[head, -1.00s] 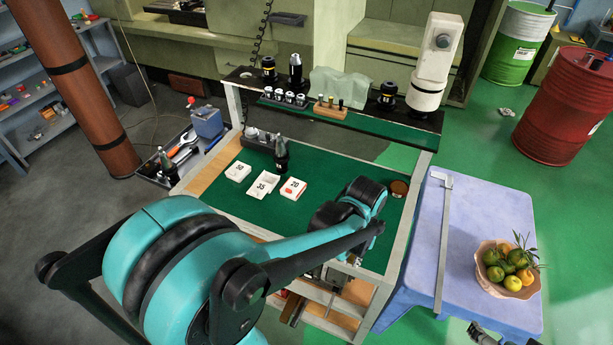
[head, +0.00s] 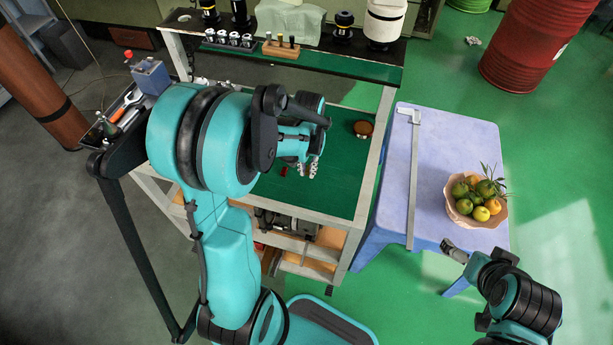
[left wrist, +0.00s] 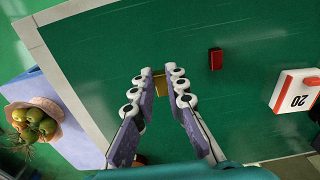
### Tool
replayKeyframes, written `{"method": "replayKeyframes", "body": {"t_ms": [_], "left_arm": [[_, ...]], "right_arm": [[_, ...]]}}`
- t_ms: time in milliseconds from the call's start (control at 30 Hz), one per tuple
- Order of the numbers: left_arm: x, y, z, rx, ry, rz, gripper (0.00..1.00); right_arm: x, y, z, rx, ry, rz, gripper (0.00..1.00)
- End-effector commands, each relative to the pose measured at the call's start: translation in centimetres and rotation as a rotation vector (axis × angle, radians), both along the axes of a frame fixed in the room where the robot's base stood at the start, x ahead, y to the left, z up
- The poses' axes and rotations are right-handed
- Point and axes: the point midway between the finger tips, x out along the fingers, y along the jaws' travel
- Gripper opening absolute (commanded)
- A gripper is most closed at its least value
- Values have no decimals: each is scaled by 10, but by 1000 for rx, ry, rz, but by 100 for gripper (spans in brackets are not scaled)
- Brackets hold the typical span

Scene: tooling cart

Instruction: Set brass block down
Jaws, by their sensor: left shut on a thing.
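The brass block (left wrist: 160,85) shows as a small yellow-gold piece between my left fingertips in the left wrist view, partly hidden by them. My left gripper (left wrist: 160,82) is shut on it, over the green mat (left wrist: 110,45). I cannot tell whether the block touches the mat. In the head view my left gripper (head: 308,168) is over the right part of the cart's green top, and the block is not clear there. My right gripper (head: 454,250) is at lower right, near the blue table's front edge, too small to tell open or shut.
A small red block (left wrist: 215,59) lies on the mat beside my left gripper, with a white box marked 20 (left wrist: 297,90) beyond it. A round brown tin (head: 363,128) sits near the cart's right edge. A fruit bowl (head: 474,208) stands on the blue table (head: 390,195).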

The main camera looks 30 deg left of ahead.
Motion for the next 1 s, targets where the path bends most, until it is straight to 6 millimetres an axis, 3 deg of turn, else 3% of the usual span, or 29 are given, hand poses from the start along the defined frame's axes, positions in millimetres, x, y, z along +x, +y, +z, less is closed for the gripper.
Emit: {"method": "replayKeyframes", "body": {"t_ms": [133,367,733,767,833,1000], "left_arm": [[2,3,-9,0,0,-1,0],[2,2,-42,0,0,-1,0],[1,2,-46,0,0,-1,0],[1,2,-46,0,0,-1,16],[1,2,-45,0,0,-1,34],[1,2,-44,0,0,-1,34]], "right_arm": [[0,0,-4,0,0,0,100],[0,0,-16,0,0,0,100],[0,0,-19,0,0,0,100],[0,0,-19,0,0,0,100],[0,0,-18,0,0,0,100],[0,0,-17,0,0,0,100]]}}
